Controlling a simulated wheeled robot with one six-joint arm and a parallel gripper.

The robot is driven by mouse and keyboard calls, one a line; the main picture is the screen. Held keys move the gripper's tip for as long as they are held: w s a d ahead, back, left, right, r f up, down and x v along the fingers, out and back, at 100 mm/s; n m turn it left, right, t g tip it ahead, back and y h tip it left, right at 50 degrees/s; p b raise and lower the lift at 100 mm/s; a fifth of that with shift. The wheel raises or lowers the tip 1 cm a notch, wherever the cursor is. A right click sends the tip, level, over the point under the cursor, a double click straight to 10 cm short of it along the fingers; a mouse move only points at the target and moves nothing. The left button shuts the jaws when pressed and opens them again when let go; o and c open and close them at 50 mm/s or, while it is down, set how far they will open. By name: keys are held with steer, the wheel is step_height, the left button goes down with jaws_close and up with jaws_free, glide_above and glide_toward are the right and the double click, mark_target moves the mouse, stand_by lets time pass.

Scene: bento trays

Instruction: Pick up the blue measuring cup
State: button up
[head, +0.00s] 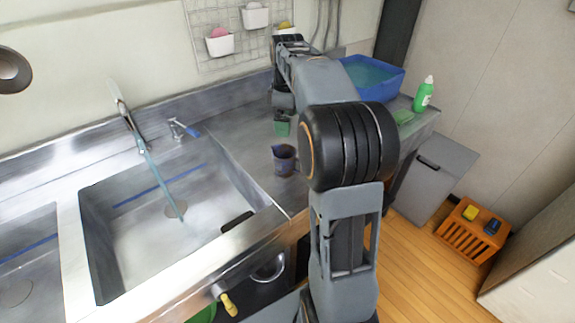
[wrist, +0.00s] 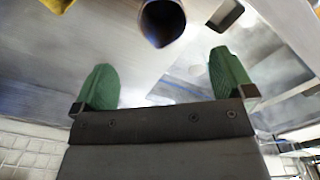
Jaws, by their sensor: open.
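The dark blue measuring cup (head: 284,160) stands upright on the steel counter, just right of the sink. In the wrist view the cup (wrist: 162,22) is at the top middle, cut off by the edge, and I look into its dark opening. My gripper (head: 282,126) has green fingers pointing down and shows behind the cup in the head view. In the wrist view my gripper (wrist: 161,62) is open and empty, its fingers wide apart. The cup lies beyond the fingertips, roughly in line with the gap, and is not between them.
The sink (head: 150,235) with its tap (head: 128,120) is left of the cup. A blue basin (head: 398,84), a green bottle (head: 424,94) and a green sponge (head: 403,117) are at the counter's right end. An orange crate (head: 468,238) stands on the floor.

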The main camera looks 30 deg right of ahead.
mark_target(287, 157)
steer(key=shift+n, duration=0.3)
step_height(287, 157, down, 14)
steer(key=shift+b, duration=0.85)
steer(key=shift+c, duration=0.2)
steer(key=c, duration=0.9)
